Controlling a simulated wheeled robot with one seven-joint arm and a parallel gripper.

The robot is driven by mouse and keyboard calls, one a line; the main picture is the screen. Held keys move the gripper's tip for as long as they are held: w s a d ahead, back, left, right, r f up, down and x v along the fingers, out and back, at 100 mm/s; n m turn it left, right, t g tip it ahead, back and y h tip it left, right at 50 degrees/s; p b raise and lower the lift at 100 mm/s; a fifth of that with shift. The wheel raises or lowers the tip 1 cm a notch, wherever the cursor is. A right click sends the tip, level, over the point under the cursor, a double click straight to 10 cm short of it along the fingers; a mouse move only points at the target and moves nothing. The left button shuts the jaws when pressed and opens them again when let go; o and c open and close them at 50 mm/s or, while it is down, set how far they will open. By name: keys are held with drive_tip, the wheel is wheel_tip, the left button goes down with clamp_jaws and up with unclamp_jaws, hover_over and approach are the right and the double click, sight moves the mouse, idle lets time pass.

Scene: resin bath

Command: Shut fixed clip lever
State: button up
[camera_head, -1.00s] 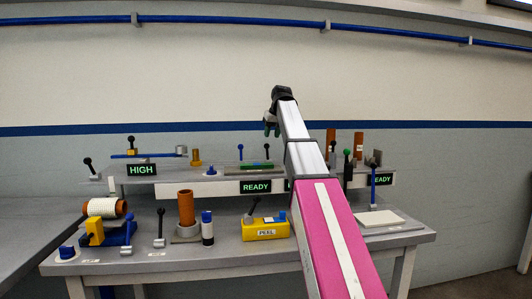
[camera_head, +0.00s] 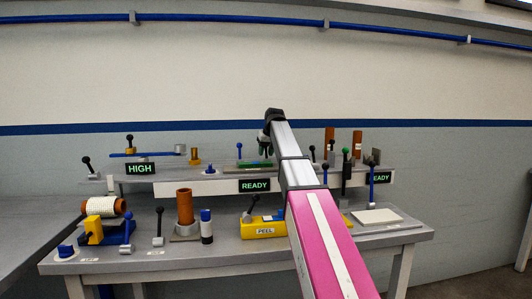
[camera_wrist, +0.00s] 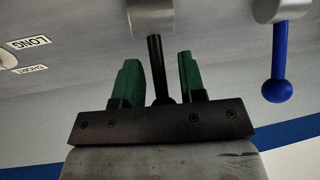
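My gripper (camera_wrist: 157,62) is open, with its two green fingers either side of a dark lever (camera_wrist: 156,66) in the wrist view. Gaps show between the rod and both fingers. The lever's ball end is close to the gripper's black palm, and its other end meets a grey round base (camera_wrist: 152,16). In the head view my gripper (camera_head: 264,148) is low over the raised shelf and hides this lever. A blue lever (camera_head: 239,151) stands just left of it; a blue ball-ended lever (camera_wrist: 278,70) is right in the wrist view. No label names the clip lever.
The shelf carries a HIGH sign (camera_head: 141,169), a READY sign (camera_head: 254,185) and a green strip (camera_head: 255,164). Below are a yellow PEEL block (camera_head: 264,230) and an orange cylinder (camera_head: 185,207). Several upright levers and brown cylinders (camera_head: 357,144) stand right of my arm.

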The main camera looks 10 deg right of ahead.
drive_tip(key=shift+c, duration=0.3)
clamp_jaws()
drive_tip(key=shift+s+r+t, duration=0.2)
drive_tip(key=shift+s+t, duration=0.55)
drive_tip(key=shift+t, duration=0.55)
drive_tip(key=shift+s+r+t, duration=0.1)
drive_tip(key=shift+s+t, duration=0.2)
drive_tip(key=shift+t, duration=0.55)
drive_tip(key=shift+s+r+t, duration=0.1)
drive_tip(key=shift+s+t, duration=0.2)
drive_tip(key=shift+t, duration=0.55)
drive_tip(key=shift+o, duration=0.3)
unclamp_jaws()
drive_tip(key=v, duration=1)
drive_tip(key=shift+s+d+r, duration=0.15)
drive_tip(key=shift+s, duration=0.2)
